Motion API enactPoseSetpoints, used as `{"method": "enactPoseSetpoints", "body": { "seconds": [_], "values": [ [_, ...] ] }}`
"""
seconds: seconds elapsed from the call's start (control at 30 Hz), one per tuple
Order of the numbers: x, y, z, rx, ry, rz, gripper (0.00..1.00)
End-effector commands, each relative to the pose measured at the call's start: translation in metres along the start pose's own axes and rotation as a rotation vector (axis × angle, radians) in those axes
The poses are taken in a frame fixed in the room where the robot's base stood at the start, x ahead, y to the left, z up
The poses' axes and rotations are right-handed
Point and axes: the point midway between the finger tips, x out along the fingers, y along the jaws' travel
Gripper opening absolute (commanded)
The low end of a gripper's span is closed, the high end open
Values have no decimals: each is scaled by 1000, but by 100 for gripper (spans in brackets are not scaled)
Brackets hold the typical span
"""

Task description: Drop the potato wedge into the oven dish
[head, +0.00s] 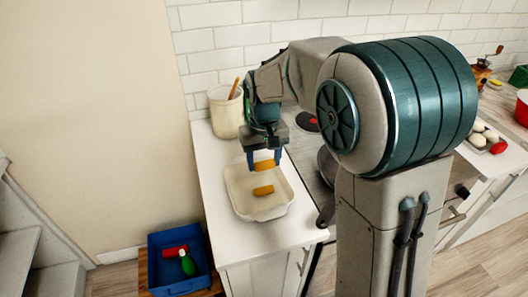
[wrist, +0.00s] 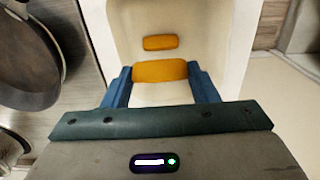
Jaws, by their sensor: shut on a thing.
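A cream oven dish (head: 278,207) stands on the white counter. One orange potato wedge (head: 263,190) lies on the dish floor; it also shows in the wrist view (wrist: 160,43). My gripper (head: 265,164) is over the back part of the dish, pointing down. Its blue fingers are shut on a second potato wedge (wrist: 160,71), which also shows in the head view (head: 264,165). The held wedge is above the dish; its exact height is hard to tell.
A cream crock (head: 226,112) with a wooden utensil stands behind the dish. A dark pan (wrist: 28,55) is beside the dish on the hob. A blue crate (head: 179,258) with a green bottle and a red item sits low at the left. My arm hides part of the counter.

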Motion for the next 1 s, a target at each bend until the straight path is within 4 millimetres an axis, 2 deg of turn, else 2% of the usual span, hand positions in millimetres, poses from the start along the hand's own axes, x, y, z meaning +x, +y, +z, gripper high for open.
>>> {"method": "enactPoseSetpoints", "body": {
  "seconds": [0.4,0.53,0.8,0.83,0.9,1.0],
  "values": [
    [50,0,0,0,-1,0,32],
    [56,0,0,0,-1,0,32],
    [55,0,0,0,-1,0,32],
    [55,0,0,0,-1,0,62],
    [55,0,0,0,0,0,79],
    [55,0,0,0,0,0,79]
  ]
}}
